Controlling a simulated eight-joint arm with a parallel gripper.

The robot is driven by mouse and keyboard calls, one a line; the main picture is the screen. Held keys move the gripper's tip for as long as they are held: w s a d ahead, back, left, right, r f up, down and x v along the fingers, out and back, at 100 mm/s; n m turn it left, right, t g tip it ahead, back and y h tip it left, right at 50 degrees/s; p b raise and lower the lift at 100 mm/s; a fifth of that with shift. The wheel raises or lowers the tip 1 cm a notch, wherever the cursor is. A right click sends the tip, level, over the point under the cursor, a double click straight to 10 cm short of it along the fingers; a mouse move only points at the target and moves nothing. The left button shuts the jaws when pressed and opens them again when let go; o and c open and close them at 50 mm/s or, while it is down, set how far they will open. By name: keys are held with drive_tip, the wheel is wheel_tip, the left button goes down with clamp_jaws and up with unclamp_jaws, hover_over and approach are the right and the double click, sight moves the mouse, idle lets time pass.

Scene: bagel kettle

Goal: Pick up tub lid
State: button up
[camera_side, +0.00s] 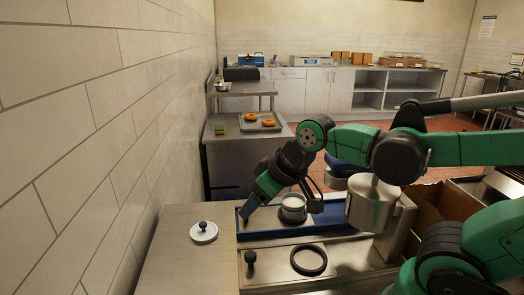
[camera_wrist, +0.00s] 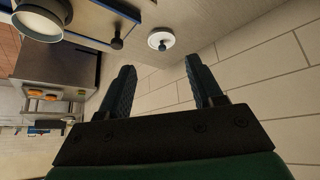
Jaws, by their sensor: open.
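A round white lid with a dark knob (camera_side: 204,232) lies flat on the bare steel counter at the lower left of the side view. I take it to be the tub lid. It also shows at the top middle of the wrist view (camera_wrist: 160,40), knob facing the camera. My gripper (camera_side: 246,211) points down and left, to the right of the lid and apart from it, over the left end of the blue tray. In the wrist view my gripper (camera_wrist: 158,68) has its two dark fingers spread with nothing between them, and the lid lies beyond the fingertips.
A metal tub with white contents (camera_side: 293,209) stands in the blue tray (camera_side: 330,218), close to my gripper. A larger steel pot (camera_side: 371,202) is to the right. A black knob (camera_side: 250,259) and black ring (camera_side: 309,260) are in front. The tiled wall (camera_side: 110,130) borders the left.

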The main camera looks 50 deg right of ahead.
drive_tip(key=w+f+n+g+y, duration=0.15)
drive_tip(key=w+n, duration=0.25)
drive_tip(key=w, duration=0.4)
drive_tip(key=n+g+y, duration=0.1)
drive_tip(key=n+g, duration=0.1)
drive_tip(key=n, duration=0.2)
hover_over(203, 223)
drive_tip(key=s+d, duration=0.2)
wheel_tip(203, 223, down, 6)
drive_tip(key=shift+y, duration=0.25)
drive_tip(key=shift+x, duration=3)
drive_tip(key=shift+w, duration=0.1)
clamp_jaws()
